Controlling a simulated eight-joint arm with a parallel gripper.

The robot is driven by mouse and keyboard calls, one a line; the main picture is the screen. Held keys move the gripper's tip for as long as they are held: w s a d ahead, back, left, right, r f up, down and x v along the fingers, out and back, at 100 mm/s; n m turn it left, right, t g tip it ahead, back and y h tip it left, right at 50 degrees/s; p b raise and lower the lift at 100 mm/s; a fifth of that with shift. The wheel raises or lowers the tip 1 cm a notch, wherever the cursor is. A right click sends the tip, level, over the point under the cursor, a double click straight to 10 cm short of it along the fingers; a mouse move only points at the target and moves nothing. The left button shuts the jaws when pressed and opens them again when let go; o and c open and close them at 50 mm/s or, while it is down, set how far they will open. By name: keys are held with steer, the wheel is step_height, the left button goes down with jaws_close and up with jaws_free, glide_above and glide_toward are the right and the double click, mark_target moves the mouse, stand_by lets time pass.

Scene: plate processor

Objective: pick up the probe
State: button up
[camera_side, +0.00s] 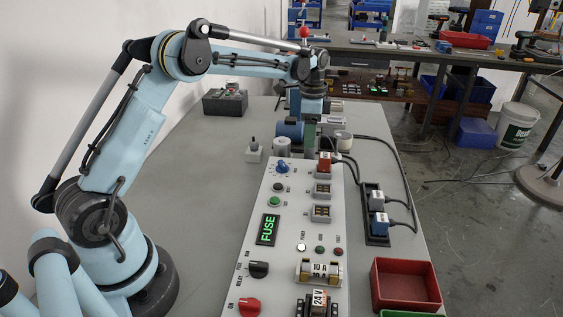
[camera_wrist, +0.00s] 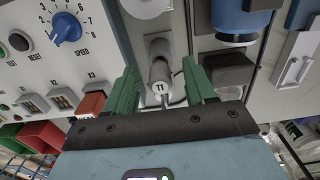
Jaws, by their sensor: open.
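The probe seems to be the grey cylindrical piece (camera_wrist: 160,72) with a dark far end and a round white face that looks marked "11". It lies between my fingers in the wrist view, with clear gaps to either side. My gripper (camera_wrist: 163,88) has green fingers, spread open and empty. In the side view, my gripper (camera_side: 311,138) points down just beyond the far end of the control panel. My fingers and wrist hide the probe there, and how far down the fingers reach around it is unclear.
The control panel (camera_side: 268,212) has a blue speed knob (camera_side: 282,167) and an orange plug (camera_side: 324,165) close by. A blue cylinder (camera_wrist: 240,20) and a white round part (camera_wrist: 147,6) flank the probe. Black cables run on the right.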

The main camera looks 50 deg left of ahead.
steer(key=shift+f, duration=0.15)
jaws_close()
stand_by(0.4)
step_height(320, 180, up, 10)
steer(key=shift+f, duration=0.25)
steer(key=s+a+r, duration=0.3)
steer(key=s+a, duration=0.2)
step_height(320, 180, down, 6)
steer(key=shift+s+a, duration=0.2)
steer(key=shift+s, duration=0.05)
stand_by(0.3)
